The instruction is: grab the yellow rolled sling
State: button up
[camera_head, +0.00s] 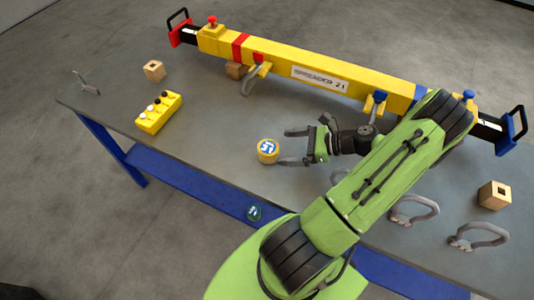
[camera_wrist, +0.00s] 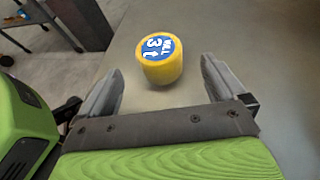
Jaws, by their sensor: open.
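The yellow rolled sling (camera_head: 267,156) is a short yellow roll with a round blue and white label on top. In the wrist view my gripper (camera_wrist: 160,80) shows both fingers spread wide, with the sling not clasped.
A long yellow spreader beam (camera_head: 305,66) lies across the table's back. A yellow control box (camera_head: 158,112) and a wooden block (camera_head: 154,70) are at left. Grey shackles (camera_head: 414,209) and another wooden block (camera_head: 494,195) are at right. The blue table frame (camera_head: 190,182) runs below the front edge.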

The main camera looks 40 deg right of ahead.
aim_at(273, 148)
jog(key=b+x, duration=0.2)
jog(key=x, duration=0.5)
jog(key=shift+w+a+f, duration=0.1)
jog(key=shift+w+a, duration=0.1)
jog(key=c, duration=1.1)
jog(key=shift+c, duration=0.5)
